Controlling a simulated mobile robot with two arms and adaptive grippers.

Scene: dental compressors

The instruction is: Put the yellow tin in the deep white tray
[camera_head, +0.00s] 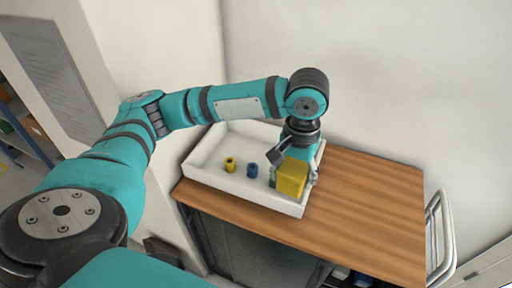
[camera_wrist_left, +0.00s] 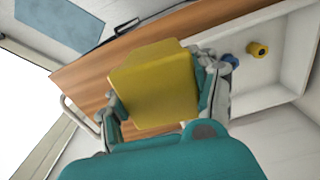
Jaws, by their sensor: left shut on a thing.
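The yellow tin (camera_head: 291,179) is a boxy yellow block held between the fingers of my left gripper (camera_head: 292,172). In the head view it shows over the right end of the deep white tray (camera_head: 242,198). In the left wrist view the tin (camera_wrist_left: 155,85) sits between the two fingers of my left gripper (camera_wrist_left: 165,100), with wood behind it and the tray (camera_wrist_left: 262,97) to its right. I cannot tell how high the tin is above the tray floor. My right gripper is not in view.
A small yellow ring-like part (camera_head: 230,164) and a blue one (camera_head: 252,170) stand in the tray, left of the tin. The wooden top (camera_head: 365,205) to the right of the tray is clear. A metal rail (camera_head: 440,235) is at the right end, and a wall stands behind.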

